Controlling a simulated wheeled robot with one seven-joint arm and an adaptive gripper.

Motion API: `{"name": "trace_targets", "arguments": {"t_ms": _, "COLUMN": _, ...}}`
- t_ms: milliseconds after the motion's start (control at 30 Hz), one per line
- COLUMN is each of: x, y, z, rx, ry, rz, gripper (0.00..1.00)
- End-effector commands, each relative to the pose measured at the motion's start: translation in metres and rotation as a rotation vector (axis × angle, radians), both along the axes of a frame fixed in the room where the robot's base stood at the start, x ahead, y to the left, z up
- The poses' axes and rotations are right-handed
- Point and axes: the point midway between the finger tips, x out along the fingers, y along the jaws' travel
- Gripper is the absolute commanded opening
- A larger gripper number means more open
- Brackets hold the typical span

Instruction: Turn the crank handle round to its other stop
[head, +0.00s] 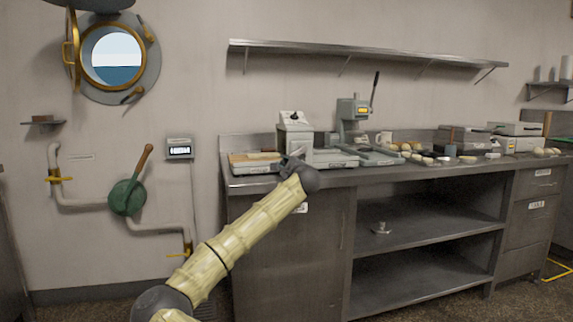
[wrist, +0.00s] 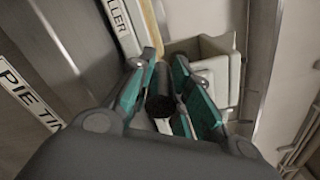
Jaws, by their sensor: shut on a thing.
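The crank handle's dark round grip (wrist: 160,98) shows in the wrist view between the two teal-padded fingers of my gripper (wrist: 166,75). The fingers are shut on it, one on each side. In the head view my gripper (head: 291,160) is at the left front part of the counter, in front of a grey machine (head: 295,133) with a dial on top. The handle cannot be made out there, and the crank's arm and pivot are hidden in both views. A pale bin-like housing (wrist: 208,70) stands just beyond the fingers in the wrist view.
The metal counter (head: 410,176) holds a press with a lever (head: 356,112), a mug (head: 384,138), scales and several dough pieces. A wall shelf (head: 370,54) runs above. A green valve with a lever (head: 127,196) is on the left wall. The floor in front looks clear.

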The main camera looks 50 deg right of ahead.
Motion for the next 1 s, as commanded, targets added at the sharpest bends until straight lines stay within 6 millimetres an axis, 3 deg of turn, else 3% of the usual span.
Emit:
{"name": "trace_targets", "arguments": {"t_ms": 33, "x": -0.001, "y": -0.002, "z": -0.008, "rx": 0.009, "ry": 0.007, "rz": -0.003, "gripper": 0.00}}
{"name": "trace_targets", "arguments": {"t_ms": 200, "x": -0.001, "y": -0.002, "z": -0.009, "rx": 0.009, "ry": 0.007, "rz": -0.002, "gripper": 0.00}}
{"name": "trace_targets", "arguments": {"t_ms": 233, "x": -0.001, "y": -0.002, "z": -0.009, "rx": 0.009, "ry": 0.007, "rz": -0.002, "gripper": 0.21}}
{"name": "trace_targets", "arguments": {"t_ms": 333, "x": -0.001, "y": -0.002, "z": -0.009, "rx": 0.009, "ry": 0.007, "rz": -0.002, "gripper": 0.39}}
{"name": "trace_targets", "arguments": {"t_ms": 400, "x": -0.001, "y": -0.002, "z": -0.008, "rx": 0.009, "ry": 0.007, "rz": -0.003, "gripper": 0.42}}
{"name": "trace_targets", "arguments": {"t_ms": 800, "x": 0.001, "y": 0.002, "z": -0.004, "rx": 0.004, "ry": 0.003, "rz": 0.001, "gripper": 0.42}}
{"name": "trace_targets", "arguments": {"t_ms": 1000, "x": -0.013, "y": 0.009, "z": -0.003, "rx": 0.004, "ry": 0.002, "rz": 0.000, "gripper": 0.42}}
